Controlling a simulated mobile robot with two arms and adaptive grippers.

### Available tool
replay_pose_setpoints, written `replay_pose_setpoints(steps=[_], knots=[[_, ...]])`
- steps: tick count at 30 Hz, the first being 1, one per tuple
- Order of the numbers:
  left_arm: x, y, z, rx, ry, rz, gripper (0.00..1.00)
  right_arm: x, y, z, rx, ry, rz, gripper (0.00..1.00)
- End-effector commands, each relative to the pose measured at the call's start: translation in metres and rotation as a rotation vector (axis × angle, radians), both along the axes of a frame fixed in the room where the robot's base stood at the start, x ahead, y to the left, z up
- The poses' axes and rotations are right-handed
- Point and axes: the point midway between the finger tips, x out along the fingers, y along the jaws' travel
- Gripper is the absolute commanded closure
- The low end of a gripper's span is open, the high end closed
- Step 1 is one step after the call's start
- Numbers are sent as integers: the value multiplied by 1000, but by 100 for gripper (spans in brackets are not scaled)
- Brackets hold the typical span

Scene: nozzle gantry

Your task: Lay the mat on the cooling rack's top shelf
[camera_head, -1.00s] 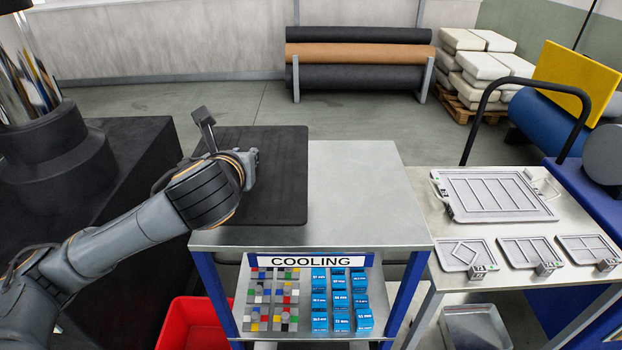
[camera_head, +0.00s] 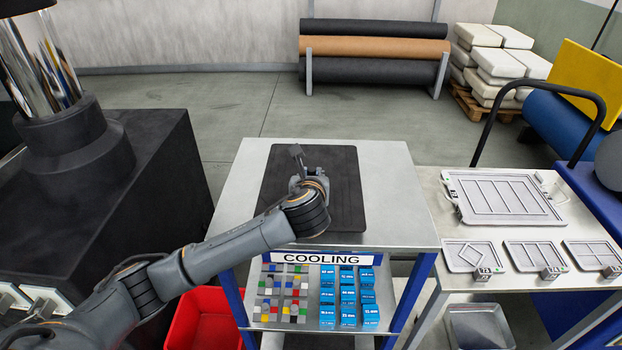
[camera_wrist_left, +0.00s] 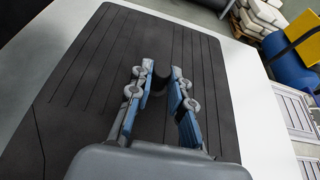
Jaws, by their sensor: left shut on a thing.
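The mat (camera_head: 344,205) is a flat black rectangle. In the head view it lies over the middle of the cooling rack's grey metal top shelf (camera_head: 397,205), roughly square to it. I cannot tell for sure whether it touches the shelf or is just above it. My left gripper (camera_head: 303,170) is over the mat. In the left wrist view the gripper (camera_wrist_left: 159,78) is shut on a small black knob (camera_wrist_left: 161,78) standing up from the mat (camera_wrist_left: 85,80), which shows thin grooves. The arm hides the mat's front left part. My right gripper is not in view.
A table with grey trays (camera_head: 505,197) stands close on the right. Colored blocks (camera_head: 285,290) and blue boxes (camera_head: 347,295) fill the lower shelf under the COOLING sign (camera_head: 321,258). A red bin (camera_head: 203,318) stands front left. A black machine (camera_head: 150,190) is on the left.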

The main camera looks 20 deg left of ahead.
Motion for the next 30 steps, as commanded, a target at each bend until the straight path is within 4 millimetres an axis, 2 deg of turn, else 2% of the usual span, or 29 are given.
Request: replay_pose_setpoints(steps=[1,4,14,15,18,30], knots=[[0,0,-5,1,2,1,100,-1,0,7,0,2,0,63],[0,0,-15,0,-1,0,100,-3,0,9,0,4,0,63],[0,1,-18,0,-3,0,100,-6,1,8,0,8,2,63],[-1,1,-21,0,1,1,77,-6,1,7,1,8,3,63],[-1,1,-21,0,1,1,58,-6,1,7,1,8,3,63],[-4,-1,-17,-1,0,-2,58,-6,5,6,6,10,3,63]])
